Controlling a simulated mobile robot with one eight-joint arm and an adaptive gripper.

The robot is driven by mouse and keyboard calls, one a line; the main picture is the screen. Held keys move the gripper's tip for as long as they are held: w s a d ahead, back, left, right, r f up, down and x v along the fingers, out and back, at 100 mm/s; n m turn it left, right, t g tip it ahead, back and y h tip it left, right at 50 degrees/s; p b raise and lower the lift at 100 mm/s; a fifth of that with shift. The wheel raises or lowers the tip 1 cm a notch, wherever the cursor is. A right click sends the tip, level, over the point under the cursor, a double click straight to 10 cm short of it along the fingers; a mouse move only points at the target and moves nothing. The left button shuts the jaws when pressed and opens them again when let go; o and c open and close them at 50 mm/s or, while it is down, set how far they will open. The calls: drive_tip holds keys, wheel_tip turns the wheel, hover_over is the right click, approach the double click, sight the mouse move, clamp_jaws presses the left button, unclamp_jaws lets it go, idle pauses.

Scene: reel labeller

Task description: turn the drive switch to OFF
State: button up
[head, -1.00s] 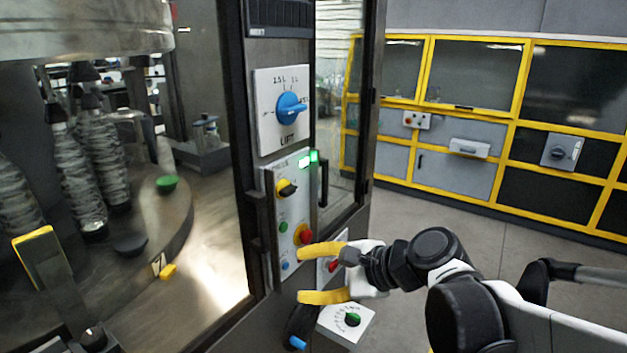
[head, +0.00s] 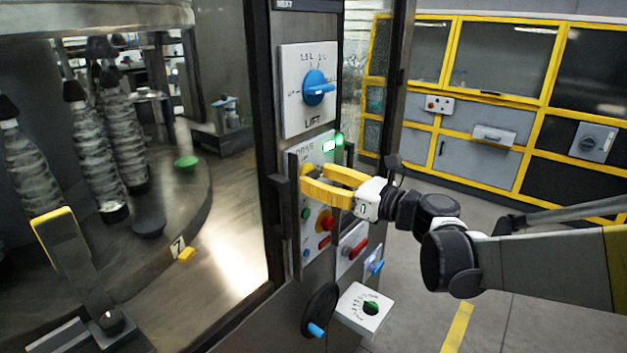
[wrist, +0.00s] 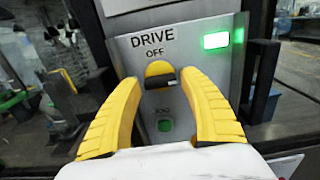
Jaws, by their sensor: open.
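The drive switch (wrist: 160,76) is a yellow disc with a black handle, under the words DRIVE and OFF on a grey panel (wrist: 190,100) in the wrist view. The handle lies roughly level across the disc, its end toward the right, not up at OFF. My gripper (wrist: 158,82) is open, with one yellow finger on each side of the switch; I cannot tell whether either touches it. In the head view my gripper (head: 314,176) is at the upper part of the drive panel and mostly hides the switch.
A lit green lamp (wrist: 216,40) is right of the DRIVE label. A green button (wrist: 165,125) sits below the switch. Black bar handles flank the panel. The blue LIFT knob (head: 318,88) is above; a red button (head: 326,224) and a white dial box (head: 363,308) are below.

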drive_tip(key=shift+w+a, duration=0.45)
drive_tip(key=shift+a, duration=0.1)
drive_tip(key=c, duration=0.9)
